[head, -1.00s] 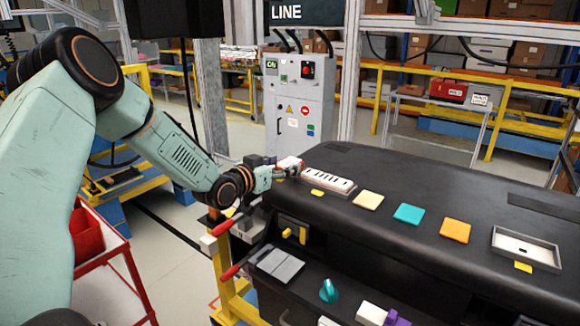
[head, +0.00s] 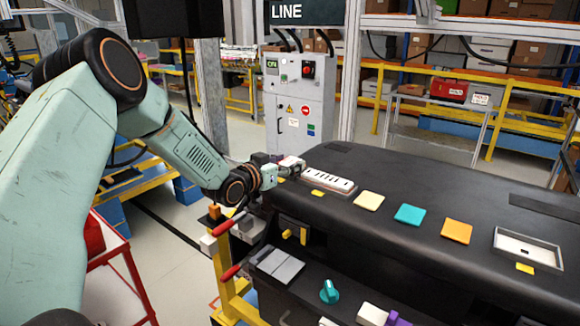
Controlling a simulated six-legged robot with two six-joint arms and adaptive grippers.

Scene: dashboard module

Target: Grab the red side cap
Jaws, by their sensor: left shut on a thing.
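My left gripper (head: 290,171) is at the far left end of the black dashboard (head: 400,180), beside the white slotted panel (head: 328,182). It is shut on a small piece (head: 291,161) that looks pale with a faint reddish tint. The fingers and wrist cover part of this piece, and it is too small to tell surely whether it is the red side cap. My right gripper is not in view.
A grey cabinet (head: 298,110) stands behind.

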